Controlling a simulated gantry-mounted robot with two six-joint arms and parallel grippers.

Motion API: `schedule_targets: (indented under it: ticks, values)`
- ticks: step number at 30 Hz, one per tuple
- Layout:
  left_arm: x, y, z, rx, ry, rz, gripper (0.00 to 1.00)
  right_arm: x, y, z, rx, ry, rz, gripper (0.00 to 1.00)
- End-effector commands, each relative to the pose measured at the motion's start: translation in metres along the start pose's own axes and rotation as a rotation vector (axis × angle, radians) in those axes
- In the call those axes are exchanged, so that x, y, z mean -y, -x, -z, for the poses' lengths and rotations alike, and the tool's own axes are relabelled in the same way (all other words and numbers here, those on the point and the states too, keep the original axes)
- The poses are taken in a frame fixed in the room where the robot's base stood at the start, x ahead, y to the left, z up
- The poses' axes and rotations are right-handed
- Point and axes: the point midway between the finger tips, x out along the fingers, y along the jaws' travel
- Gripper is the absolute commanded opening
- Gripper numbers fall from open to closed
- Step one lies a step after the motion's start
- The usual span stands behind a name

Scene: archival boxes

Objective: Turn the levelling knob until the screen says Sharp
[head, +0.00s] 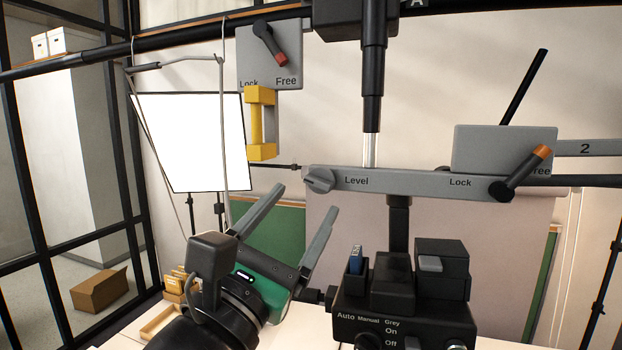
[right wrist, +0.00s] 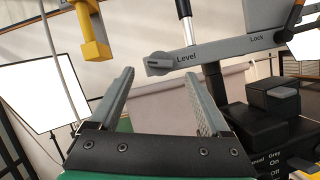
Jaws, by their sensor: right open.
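The levelling knob (head: 318,180) is a grey pointer knob at the left end of a grey bar (head: 405,184), beside the word "Level". The knob also shows in the right wrist view (right wrist: 158,63), beyond my fingertips and about midway between them. My right gripper (head: 306,198) is open and empty, its two grey fingers pointing up toward the knob. It also shows open in the right wrist view (right wrist: 158,74). The knob appears clear of both fingers. I see no screen with readable words. My left gripper is not in view.
A yellow handle (head: 262,124) hangs under a Lock/Free plate (head: 271,55) above left. An orange-tipped lever (head: 525,170) is at the bar's right. A black control box (head: 405,310) stands below right. A bright white panel (head: 190,140) is at left, a cardboard box (head: 99,290) on the floor.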

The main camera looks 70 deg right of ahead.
Motion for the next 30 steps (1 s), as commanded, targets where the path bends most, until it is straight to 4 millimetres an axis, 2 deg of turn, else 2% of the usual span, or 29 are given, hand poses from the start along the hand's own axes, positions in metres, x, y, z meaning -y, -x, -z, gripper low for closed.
schedule_targets:
  ticks: [1,6,16,17,30]
  values:
    - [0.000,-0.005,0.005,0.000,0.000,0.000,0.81,0.000,-0.013,-0.004,0.002,0.000,0.004,0.81]
    - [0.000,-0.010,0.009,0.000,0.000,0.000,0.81,0.000,-0.036,-0.002,0.002,0.001,0.001,0.81]
    - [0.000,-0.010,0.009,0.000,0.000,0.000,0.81,0.000,-0.042,0.000,0.001,0.000,-0.001,0.81]
    - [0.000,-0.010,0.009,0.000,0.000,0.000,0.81,0.000,-0.042,0.000,0.001,0.000,-0.001,0.78]
    - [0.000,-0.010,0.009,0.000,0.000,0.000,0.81,0.000,-0.042,0.000,0.002,0.000,0.000,0.00]
